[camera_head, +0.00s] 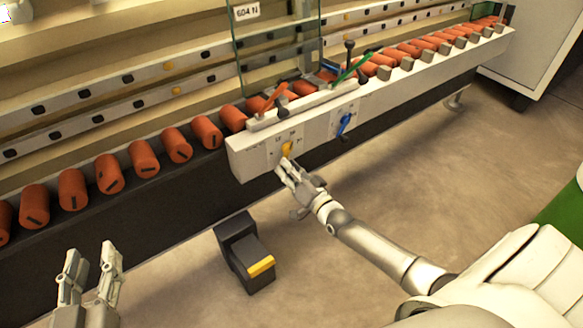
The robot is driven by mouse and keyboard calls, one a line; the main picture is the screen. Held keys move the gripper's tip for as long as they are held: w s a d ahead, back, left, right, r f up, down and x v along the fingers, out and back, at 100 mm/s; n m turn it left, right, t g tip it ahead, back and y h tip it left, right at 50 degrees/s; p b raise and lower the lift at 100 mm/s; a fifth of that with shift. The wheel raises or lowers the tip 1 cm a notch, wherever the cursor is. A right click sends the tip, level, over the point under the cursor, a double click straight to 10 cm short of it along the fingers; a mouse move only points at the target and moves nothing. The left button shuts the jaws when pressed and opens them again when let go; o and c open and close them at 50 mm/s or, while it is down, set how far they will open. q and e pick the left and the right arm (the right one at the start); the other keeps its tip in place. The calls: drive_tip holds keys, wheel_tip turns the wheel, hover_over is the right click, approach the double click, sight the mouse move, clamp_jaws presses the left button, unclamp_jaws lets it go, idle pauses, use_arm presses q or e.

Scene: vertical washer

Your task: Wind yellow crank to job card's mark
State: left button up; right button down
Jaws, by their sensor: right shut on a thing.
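The yellow crank (287,148) is on the front of the white control box (245,158), at its left part, with small dark marks around it on the panel. My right gripper (284,166) is at the crank from below, its fingers shut on it. The fingers hide the crank's lower part. My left gripper (90,258) is at the lower left, fingers upward and apart, holding nothing, away from the box. A small white card reading "604 N" (246,11) is at the top on the glass; I cannot tell whether it is the job card.
A blue crank (345,123) sits right of the yellow one. Red (275,97) and green (353,70) levers stand on top of the box. Orange rollers (144,158) line the conveyor. A black pedal with a yellow edge (261,266) stands on the open floor below.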

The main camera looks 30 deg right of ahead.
use_arm(q)
drive_tip(key=shift+s+a+f+g, duration=0.15)
drive_tip(key=shift+f+g, duration=0.35)
drive_tip(key=shift+f, duration=0.3)
use_arm(e)
drive_tip(key=shift+a+r+m, duration=0.1)
drive_tip(key=shift+a+m, duration=0.15)
drive_tip(key=shift+m, duration=0.25)
drive_tip(key=c, duration=1.3)
unclamp_jaws()
drive_tip(key=shift+o, duration=0.2)
drive_tip(key=s+d, duration=0.1)
drive_tip(key=s, duration=1.1)
drive_tip(key=shift+a, duration=0.1)
